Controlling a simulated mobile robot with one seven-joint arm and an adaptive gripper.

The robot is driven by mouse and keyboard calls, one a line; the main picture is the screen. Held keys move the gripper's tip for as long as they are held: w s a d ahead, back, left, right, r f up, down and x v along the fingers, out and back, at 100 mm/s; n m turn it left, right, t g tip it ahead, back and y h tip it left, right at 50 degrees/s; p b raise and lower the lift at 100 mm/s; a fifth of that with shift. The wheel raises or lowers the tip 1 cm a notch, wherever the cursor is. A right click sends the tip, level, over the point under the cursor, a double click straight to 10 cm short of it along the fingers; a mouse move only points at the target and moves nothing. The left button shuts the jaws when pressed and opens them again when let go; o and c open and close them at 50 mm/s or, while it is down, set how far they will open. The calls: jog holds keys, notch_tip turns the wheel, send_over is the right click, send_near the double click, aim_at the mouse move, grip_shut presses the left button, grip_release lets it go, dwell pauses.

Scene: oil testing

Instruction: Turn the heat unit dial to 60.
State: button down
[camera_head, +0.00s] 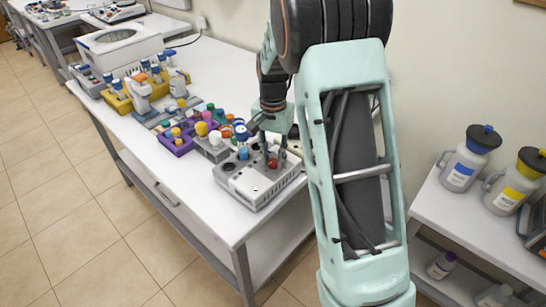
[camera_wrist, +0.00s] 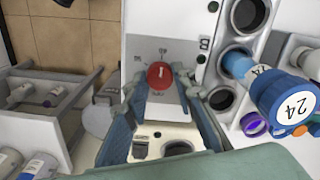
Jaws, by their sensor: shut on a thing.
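The heat unit (camera_head: 258,188) is a white box on the front end of the bench. Its red round dial (camera_wrist: 160,75) lies between my two fingertips in the wrist view, with a white mark running nearly upright in that picture. My gripper (camera_wrist: 161,84) is shut on the dial, one finger on each side. In the head view my gripper (camera_head: 272,155) reaches down over the unit, and the red dial (camera_head: 272,163) shows low between the fingers. The printing around the dial is too small to read.
A blue-capped tube labelled 24 (camera_wrist: 285,95) stands in the unit's row of round wells, close beside my right finger in the wrist view. Racks of coloured caps (camera_head: 203,128) stand behind the unit. A side shelf with jugs (camera_head: 465,160) is at the right.

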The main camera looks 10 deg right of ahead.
aim_at(273, 161)
jog(key=c, duration=1.6)
grip_release()
jog(key=shift+r, duration=0.1)
notch_tip(273, 161, up, 12)
